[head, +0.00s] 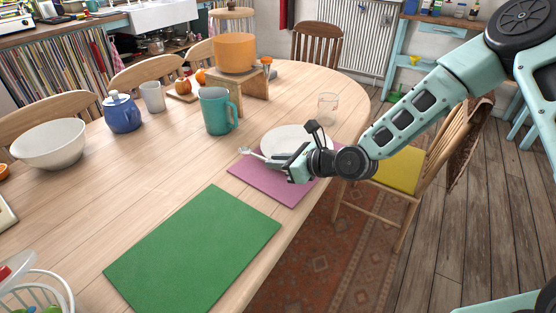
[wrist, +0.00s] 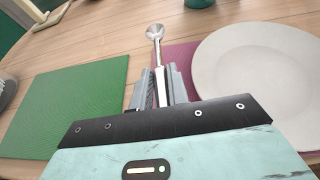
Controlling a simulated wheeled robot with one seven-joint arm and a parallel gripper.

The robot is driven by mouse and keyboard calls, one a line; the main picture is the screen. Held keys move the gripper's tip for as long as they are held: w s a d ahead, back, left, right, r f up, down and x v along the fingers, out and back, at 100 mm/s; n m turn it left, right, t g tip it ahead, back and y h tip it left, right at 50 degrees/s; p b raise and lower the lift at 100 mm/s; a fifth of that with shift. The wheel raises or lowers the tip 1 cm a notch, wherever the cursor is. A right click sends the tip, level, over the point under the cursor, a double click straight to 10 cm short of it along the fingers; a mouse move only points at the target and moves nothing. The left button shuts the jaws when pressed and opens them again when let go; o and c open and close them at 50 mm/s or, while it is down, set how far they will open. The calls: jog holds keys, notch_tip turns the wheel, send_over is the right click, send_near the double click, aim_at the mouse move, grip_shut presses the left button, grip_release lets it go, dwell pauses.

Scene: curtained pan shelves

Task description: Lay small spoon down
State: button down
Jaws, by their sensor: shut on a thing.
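My gripper (wrist: 159,88) is shut on the small spoon (wrist: 155,33), a silver spoon whose bowl points away from the fingers. In the head view the small spoon (head: 246,151) sticks out to the left of my gripper (head: 272,160). The gripper is over the purple placemat (head: 250,181), just left of the white plate (head: 297,137). In the wrist view the plate (wrist: 262,75) lies to the right of the fingers and the green placemat (wrist: 75,105) to the left. The spoon's handle end is hidden between the fingers. I cannot tell its exact height above the mat.
A teal mug (head: 216,112) stands behind the placemats, with a clear glass (head: 327,108) beyond the plate. An orange pot (head: 234,53) sits on a wooden stand. A blue lidded pot (head: 122,113) and white bowl (head: 49,144) stand at left. The green placemat (head: 195,250) is bare.

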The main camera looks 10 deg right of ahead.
aim_at(278, 186)
jog(key=shift+f+b, duration=1.85)
jog(key=shift+f, duration=1.45)
jog(key=c, duration=1.7)
grip_release()
jog(key=o, duration=0.6)
jog(key=v, duration=1.7)
jog(key=shift+s+r+p, duration=0.1)
jog(key=shift+r+p, duration=0.1)
jog(key=shift+p, duration=0.1)
